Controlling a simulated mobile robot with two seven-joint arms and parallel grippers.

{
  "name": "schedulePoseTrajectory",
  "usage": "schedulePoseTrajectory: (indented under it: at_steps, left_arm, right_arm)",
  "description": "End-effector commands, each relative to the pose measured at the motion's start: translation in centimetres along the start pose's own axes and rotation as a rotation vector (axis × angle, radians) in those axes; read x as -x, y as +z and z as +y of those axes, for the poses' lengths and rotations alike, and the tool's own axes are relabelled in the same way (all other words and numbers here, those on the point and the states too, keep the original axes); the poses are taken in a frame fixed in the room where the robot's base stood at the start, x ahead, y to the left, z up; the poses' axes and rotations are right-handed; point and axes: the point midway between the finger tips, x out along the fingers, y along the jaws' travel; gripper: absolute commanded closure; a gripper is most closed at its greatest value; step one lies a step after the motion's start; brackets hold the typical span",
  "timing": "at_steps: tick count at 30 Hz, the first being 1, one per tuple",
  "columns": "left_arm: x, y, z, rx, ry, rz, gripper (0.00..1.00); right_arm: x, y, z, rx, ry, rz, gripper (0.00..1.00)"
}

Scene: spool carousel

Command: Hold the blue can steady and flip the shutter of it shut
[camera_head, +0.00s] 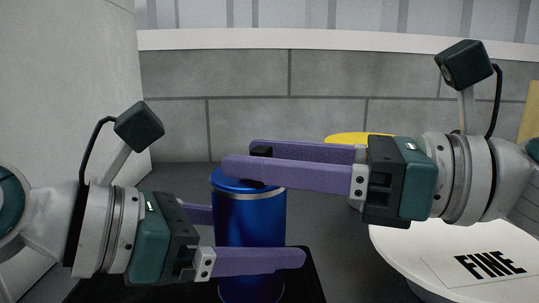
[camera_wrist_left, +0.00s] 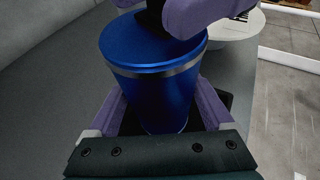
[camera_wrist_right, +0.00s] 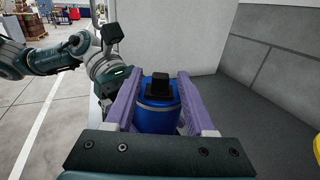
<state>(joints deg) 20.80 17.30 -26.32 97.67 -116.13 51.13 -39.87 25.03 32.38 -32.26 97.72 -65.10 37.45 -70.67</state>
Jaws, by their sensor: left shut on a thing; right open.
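The blue can (camera_head: 245,222) stands upright with a silver band below its blue top. My left gripper (camera_head: 272,238) is shut on the can's body, one finger in front and the other behind; the left wrist view shows the can (camera_wrist_left: 150,95) between its fingers. A black shutter piece (camera_wrist_right: 158,84) sits on the can's top and rises above it. My right gripper (camera_head: 238,156) is open at the top of the can, its fingers on either side of the black piece (camera_head: 262,151). Whether they touch it I cannot tell. The fingers partly hide the lid.
A dark mat or tray (camera_head: 311,280) lies under the can. A white round surface (camera_head: 425,258) with a FINE label (camera_head: 490,264) is at the right. A yellow object (camera_head: 350,137) is partly hidden behind my right gripper. A pale wall (camera_head: 70,90) stands at the left.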

Motion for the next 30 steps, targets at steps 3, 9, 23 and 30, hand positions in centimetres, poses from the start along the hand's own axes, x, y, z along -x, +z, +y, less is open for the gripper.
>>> schedulePoseTrajectory:
  at_steps: [3, 9, 23, 30]
  left_arm:
    - [0.0, 0.0, -0.1, 0.000, -0.002, 0.001, 0.86]
    - [-0.1, 0.0, -0.1, 0.000, -0.003, 0.001, 0.86]
    - [-0.1, 0.0, -0.1, 0.000, -0.003, 0.001, 0.86]
    - [-0.1, 0.0, -0.1, 0.000, -0.003, 0.001, 0.86]
  right_arm:
    - [0.0, 0.0, 0.0, 0.000, 0.001, -0.001, 0.45]
    - [0.0, 0.0, 0.0, 0.000, 0.001, -0.001, 0.45]
    - [7.8, -0.2, 0.0, -0.005, -0.003, 0.004, 0.45]
    - [11.4, -0.1, 0.0, -0.002, -0.001, 0.001, 0.45]
